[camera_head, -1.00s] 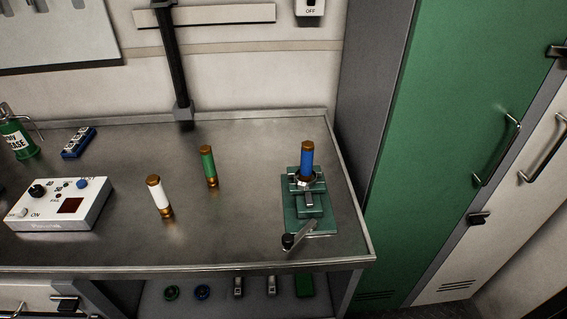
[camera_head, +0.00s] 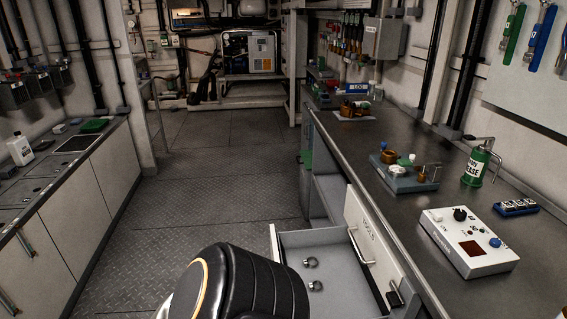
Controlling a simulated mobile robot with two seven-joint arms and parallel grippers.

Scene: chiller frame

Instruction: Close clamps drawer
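An open drawer (camera_head: 291,237) juts out to the left from under the right-hand workbench, at the bottom centre. Two small dark metal ring clamps (camera_head: 311,262) lie inside it. A labelled white front panel (camera_head: 367,226) with a bar handle (camera_head: 361,247) stands just above and to the right of the open drawer, along the bench face. A black and white link of my own arm fills the bottom centre and hides the near left part of the drawer. Neither of my grippers is in view.
A low cabinet (camera_head: 87,182) lines the left wall. The metal aisle floor (camera_head: 190,200) between them is clear.

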